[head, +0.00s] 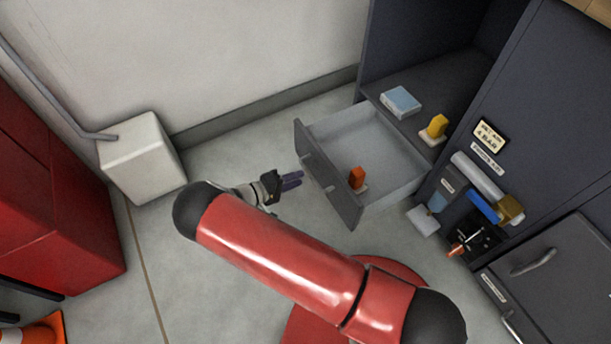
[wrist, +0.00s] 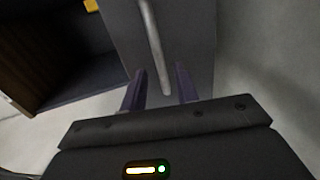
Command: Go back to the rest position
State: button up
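My gripper (head: 291,181) is in front of the open drawer (head: 330,189), to the left of its front panel in the head view. My red arm stretches across the lower middle of the head view. An orange block (head: 357,178) on a small pale base stands inside the drawer.
A dark cabinet (head: 545,110) stands on the right. Its shelf holds a light blue box (head: 401,101) and a yellow block (head: 437,125). A white box (head: 140,158) and a red cabinet (head: 60,200) stand on the left. An orange cone (head: 45,330) is at bottom left. Floor near the gripper is clear.

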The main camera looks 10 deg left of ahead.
jog(key=shift+v, duration=1.05)
jog(key=s+d+r+m+g+y+p, duration=0.1)
jog(key=d+r+m+g+y, duration=0.15)
jog(key=d+r, duration=0.55)
jog(key=d+r+m+g+y, duration=0.1)
jog(key=d+r+g+y, duration=0.25)
jog(key=r, duration=0.85)
jog(key=s+d+r+m+g+y+p, duration=0.1)
jog(key=d+r+m+g+y, duration=0.15)
jog(key=d+r, duration=0.45)
jog(key=s+d+r+t+y, duration=0.2)
jog(key=s+d+r, duration=0.2)
jog(key=s+r, duration=0.4)
jog(key=s+d+r+m+t+y, duration=0.1)
jog(key=s+d+r+t+y, duration=0.1)
jog(key=s+r, duration=0.7)
jog(key=shift+s+d+t+p, duration=0.25)
jog(key=shift+d+t+p, duration=0.2)
jog(key=shift+d, duration=0.55)
